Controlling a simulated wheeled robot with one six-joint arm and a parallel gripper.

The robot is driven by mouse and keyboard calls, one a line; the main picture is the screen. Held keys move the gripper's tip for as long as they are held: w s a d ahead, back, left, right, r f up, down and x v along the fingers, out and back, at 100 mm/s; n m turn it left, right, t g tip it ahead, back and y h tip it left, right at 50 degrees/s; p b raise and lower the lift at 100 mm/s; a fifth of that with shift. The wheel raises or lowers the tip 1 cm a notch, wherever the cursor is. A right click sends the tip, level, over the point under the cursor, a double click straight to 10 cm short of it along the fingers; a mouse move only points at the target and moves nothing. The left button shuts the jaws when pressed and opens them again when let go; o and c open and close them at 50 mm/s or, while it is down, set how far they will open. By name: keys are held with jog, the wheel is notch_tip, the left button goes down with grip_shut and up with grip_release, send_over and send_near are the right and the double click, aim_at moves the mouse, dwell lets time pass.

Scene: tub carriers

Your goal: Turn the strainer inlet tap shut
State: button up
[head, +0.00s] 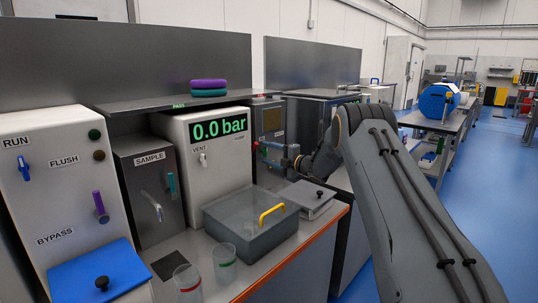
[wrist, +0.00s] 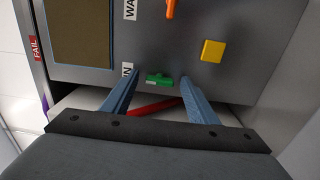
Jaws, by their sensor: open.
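A grey panel in the wrist view carries a small green handle (wrist: 158,80), which lies across the picture beside a partly hidden label ending in "N". I cannot tell for sure that this is the strainer inlet tap. My gripper (wrist: 159,74) is open, with its two blue fingers on either side of the green handle and nothing visibly held. Contact cannot be made out. A red bar (wrist: 152,106) shows between the fingers, nearer the palm. In the head view my gripper (head: 272,147) reaches the grey cabinet (head: 269,118), and the handles there are small and partly covered.
An orange handle (wrist: 171,8) and a yellow square (wrist: 213,50) are on the same panel. In the head view, a grey tub (head: 250,240) with a yellow handle and a lidded box (head: 304,199) stand on the bench below my arm. Two clear cups (head: 224,263) stand in front.

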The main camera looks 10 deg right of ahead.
jog(key=c, duration=1)
jog(key=shift+c, duration=0.2)
jog(key=shift+m, duration=0.3)
jog(key=shift+m+b, duration=1.95)
jog(key=shift+m, duration=6.75)
jog(key=o, duration=1)
